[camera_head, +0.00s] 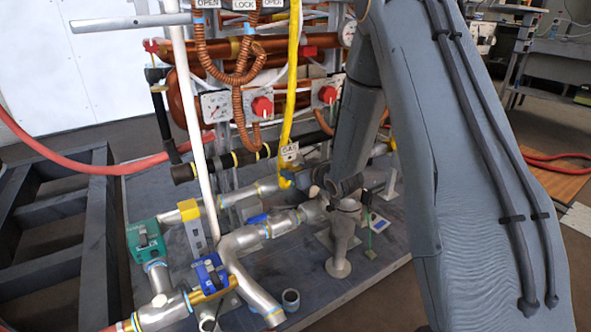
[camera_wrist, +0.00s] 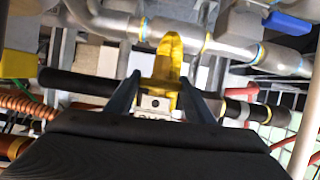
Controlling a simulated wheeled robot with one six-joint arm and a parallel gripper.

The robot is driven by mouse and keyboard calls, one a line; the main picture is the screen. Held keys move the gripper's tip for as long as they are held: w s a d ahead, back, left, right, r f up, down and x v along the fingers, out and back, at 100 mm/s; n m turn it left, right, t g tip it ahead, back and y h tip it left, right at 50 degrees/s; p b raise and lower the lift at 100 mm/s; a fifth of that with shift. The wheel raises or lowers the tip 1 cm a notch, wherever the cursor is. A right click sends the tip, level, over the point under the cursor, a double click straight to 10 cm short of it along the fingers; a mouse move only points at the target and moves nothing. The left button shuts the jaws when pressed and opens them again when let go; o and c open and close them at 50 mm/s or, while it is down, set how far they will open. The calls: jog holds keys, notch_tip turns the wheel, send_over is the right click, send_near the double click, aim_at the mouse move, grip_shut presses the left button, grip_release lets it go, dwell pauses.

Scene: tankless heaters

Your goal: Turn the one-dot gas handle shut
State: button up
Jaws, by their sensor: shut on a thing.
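In the wrist view my gripper (camera_wrist: 157,92) has its two dark fingers either side of a yellow handle (camera_wrist: 156,84), closed on it. A white block (camera_wrist: 154,104) with small dark marks sits just below the handle between the fingers. I cannot read a dot count. In the head view my gripper (camera_head: 297,175) is at the lower end of the yellow gas pipe (camera_head: 291,95), below a white GAS tag (camera_head: 289,152). There the handle is mostly hidden by my gripper and arm.
Red knobs (camera_head: 261,106) and corrugated copper hoses (camera_head: 202,45) are above. In the wrist view a blue handle (camera_wrist: 288,23) is upper right and a black-wrapped pipe (camera_wrist: 85,84) is left.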

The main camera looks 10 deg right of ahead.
jog(key=o, duration=1.1)
jog(key=shift+c, duration=0.2)
jog(key=shift+s+r, duration=0.1)
jog(key=p+v, duration=0.2)
jog(key=v, duration=0.5)
jog(key=shift+s+p, duration=0.25)
jog(key=shift+p, duration=0.1)
